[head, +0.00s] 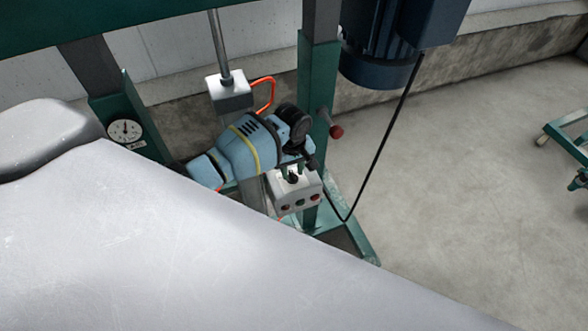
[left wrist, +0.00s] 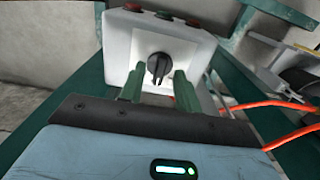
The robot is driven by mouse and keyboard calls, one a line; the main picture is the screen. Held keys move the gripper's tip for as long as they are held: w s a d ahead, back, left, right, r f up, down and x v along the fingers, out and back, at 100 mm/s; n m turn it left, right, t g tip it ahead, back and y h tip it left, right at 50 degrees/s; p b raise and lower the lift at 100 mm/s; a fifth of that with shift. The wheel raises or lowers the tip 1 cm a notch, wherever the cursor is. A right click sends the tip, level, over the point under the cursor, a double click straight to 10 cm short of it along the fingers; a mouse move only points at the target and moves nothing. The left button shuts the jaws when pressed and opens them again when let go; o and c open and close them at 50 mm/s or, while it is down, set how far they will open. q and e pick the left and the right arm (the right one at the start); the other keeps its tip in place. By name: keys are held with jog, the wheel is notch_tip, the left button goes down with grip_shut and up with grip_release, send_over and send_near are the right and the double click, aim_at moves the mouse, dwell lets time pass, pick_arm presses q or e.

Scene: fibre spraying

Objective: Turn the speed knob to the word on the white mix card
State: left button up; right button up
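The white control box (head: 310,186) stands on the green machine frame, and it fills the upper middle of the left wrist view (left wrist: 118,45). On its face is the black speed knob (left wrist: 159,66), its ridge roughly upright in that view. No words around it are readable. My left gripper (head: 292,171) is at the box, and its two green fingers (left wrist: 159,80) stand apart, one on each side of the knob, with gaps visible. It is open and holds nothing. The white mix card is not seen in either view. My right gripper is not in view.
Red and green buttons (left wrist: 163,15) sit on the box beyond the knob. A red-tipped lever (head: 336,131), a dark blue motor (head: 385,45) with a hanging black cable (head: 385,135), and a dial gauge (head: 124,130) are nearby.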

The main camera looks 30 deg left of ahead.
pick_arm(q)
jog(key=shift+f, duration=0.35)
jog(key=shift+c, duration=0.4)
grip_shut()
